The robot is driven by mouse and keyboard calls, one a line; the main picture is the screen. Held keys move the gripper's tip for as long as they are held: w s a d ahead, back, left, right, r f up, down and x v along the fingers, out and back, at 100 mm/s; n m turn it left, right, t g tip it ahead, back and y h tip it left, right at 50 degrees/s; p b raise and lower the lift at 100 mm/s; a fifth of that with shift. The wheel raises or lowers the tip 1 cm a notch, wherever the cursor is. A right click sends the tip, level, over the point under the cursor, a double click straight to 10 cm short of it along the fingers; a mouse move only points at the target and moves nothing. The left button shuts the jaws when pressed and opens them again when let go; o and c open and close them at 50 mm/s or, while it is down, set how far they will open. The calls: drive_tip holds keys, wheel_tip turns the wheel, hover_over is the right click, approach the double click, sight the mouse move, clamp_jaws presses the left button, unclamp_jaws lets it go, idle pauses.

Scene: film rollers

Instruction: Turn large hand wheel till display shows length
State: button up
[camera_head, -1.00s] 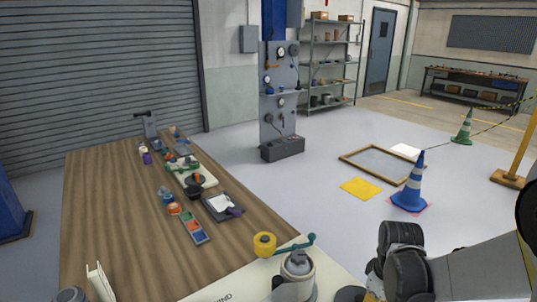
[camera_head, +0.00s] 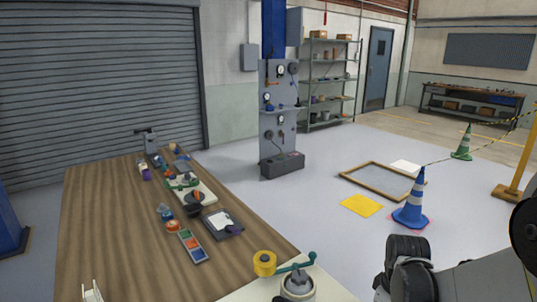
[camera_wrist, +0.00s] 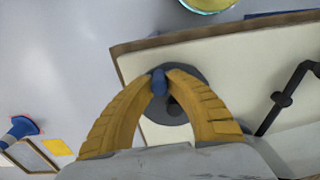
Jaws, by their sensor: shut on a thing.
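In the wrist view, a dark grey wheel (camera_wrist: 195,80) is mounted on a cream board (camera_wrist: 230,62) with a wooden edge. A blue knob (camera_wrist: 159,83) stands near the wheel's rim. The two yellow fingers of my gripper (camera_wrist: 160,80) come together around this knob and are shut on it. The fingers and palm hide part of the wheel. In the head view, the near board (camera_head: 325,289) is mostly cut off by the bottom edge, and my gripper is out of view. No length display is visible in either view.
A wooden workbench (camera_head: 110,240) with several small objects extends left. A black bent rod (camera_wrist: 287,98) stands right of the wheel. A blue cone (camera_head: 413,203) and framed panel (camera_head: 382,180) occupy the floor.

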drive_tip(key=shift+w+d, duration=0.25)
drive_tip(key=shift+w, duration=0.25)
drive_tip(key=shift+w+d, duration=0.2)
drive_tip(key=shift+w, duration=0.95)
drive_tip(key=o, duration=1.7)
drive_tip(key=shift+d, duration=0.1)
drive_tip(key=shift+o, duration=0.2)
wheel_tip(320, 180, up, 7)
drive_tip(key=p, duration=0.5)
